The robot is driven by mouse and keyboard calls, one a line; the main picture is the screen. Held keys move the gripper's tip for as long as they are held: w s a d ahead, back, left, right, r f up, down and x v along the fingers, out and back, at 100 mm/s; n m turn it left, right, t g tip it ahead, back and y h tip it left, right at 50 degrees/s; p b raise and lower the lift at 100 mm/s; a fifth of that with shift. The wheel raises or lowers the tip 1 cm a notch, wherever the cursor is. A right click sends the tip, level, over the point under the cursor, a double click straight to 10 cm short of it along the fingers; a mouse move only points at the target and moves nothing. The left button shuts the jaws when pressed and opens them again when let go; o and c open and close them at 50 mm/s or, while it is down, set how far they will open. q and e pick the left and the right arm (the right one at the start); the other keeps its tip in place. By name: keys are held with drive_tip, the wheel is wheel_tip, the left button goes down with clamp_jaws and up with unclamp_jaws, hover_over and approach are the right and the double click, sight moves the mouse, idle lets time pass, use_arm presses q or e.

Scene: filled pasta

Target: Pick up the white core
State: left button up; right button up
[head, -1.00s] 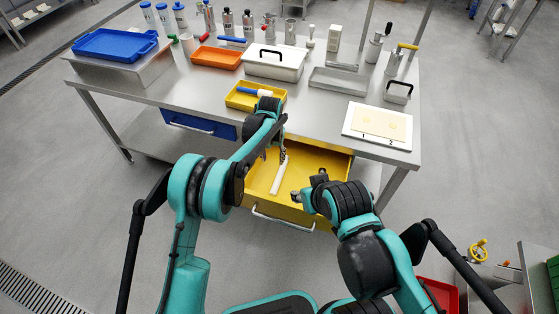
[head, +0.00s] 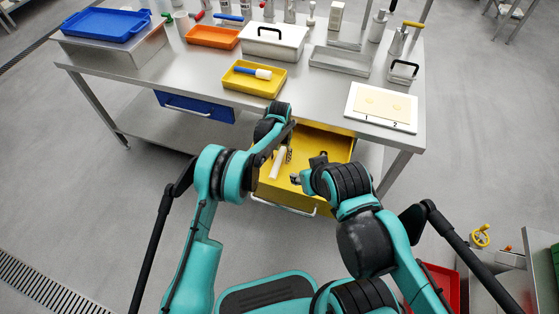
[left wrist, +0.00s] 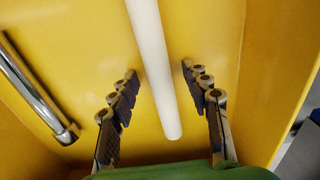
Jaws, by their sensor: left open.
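The white core (head: 277,163) is a plain white cylinder in the open yellow drawer (head: 330,145) under the table. In the left wrist view the core (left wrist: 152,60) runs lengthwise between the two fingers of my left gripper (left wrist: 159,72). Those fingers are open, with a gap to the core on each side. In the head view my left gripper (head: 287,155) is inside the drawer area beside the core, and partly hidden by its own arm. My right gripper (head: 305,177) is over the drawer's right part, apart from the core; its jaw opening is unclear.
The drawer's metal handle (head: 283,206) is at its front. A yellow tray (head: 254,84) with a blue-and-white tool, a white lidded box (head: 273,42) and a white board (head: 381,107) stand on the table above. A closed blue drawer (head: 195,106) is to the left.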

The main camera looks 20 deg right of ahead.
use_arm(q)
drive_tip(key=shift+r, duration=0.1)
drive_tip(key=shift+c, duration=1.3)
clamp_jaws()
drive_tip(key=shift+r, duration=0.1)
